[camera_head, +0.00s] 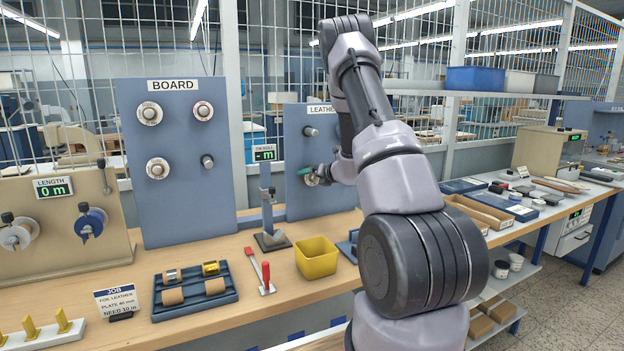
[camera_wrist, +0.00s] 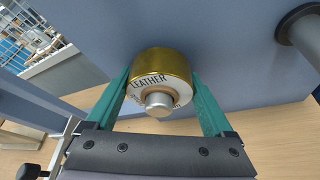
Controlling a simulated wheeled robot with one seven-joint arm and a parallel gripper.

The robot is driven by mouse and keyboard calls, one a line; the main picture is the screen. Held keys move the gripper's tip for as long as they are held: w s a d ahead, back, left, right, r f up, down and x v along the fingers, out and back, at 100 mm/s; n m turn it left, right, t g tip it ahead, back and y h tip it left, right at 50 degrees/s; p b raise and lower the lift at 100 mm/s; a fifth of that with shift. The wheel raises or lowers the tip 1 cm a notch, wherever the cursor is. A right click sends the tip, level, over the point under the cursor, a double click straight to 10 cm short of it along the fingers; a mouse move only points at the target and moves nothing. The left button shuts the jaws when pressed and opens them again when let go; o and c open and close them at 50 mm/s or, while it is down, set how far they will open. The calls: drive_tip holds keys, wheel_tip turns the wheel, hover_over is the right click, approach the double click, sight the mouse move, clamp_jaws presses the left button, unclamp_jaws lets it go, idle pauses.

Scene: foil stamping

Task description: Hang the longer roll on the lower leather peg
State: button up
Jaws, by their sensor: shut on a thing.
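My gripper (camera_head: 316,175) is at the lower part of the blue LEATHER panel (camera_head: 335,199). In the wrist view its two green fingers (camera_wrist: 160,88) are shut on a gold foil roll (camera_wrist: 165,63) from either side. The roll's white end face reads LEATHER, with smaller print. A grey round stub (camera_wrist: 158,103) shows at the roll's centre; it looks like the end of the lower leather peg through the core. The upper leather peg (camera_head: 310,131) is bare. In the head view the held roll is mostly hidden by the gripper.
The BOARD panel (camera_head: 205,170) holds several rolls and one bare peg (camera_head: 207,162). A blue tray (camera_head: 230,294) has gold and silver rolls and brown cylinders. A small display stand (camera_head: 267,205), yellow bin (camera_head: 317,260) and red-handled tool (camera_head: 266,278) stand on the bench.

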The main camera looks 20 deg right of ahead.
drive_tip(key=o, duration=1.2)
drive_tip(key=shift+o, duration=0.2)
drive_tip(key=v, duration=1)
drive_tip(key=shift+s, duration=0.4)
drive_tip(key=shift+r, duration=0.1)
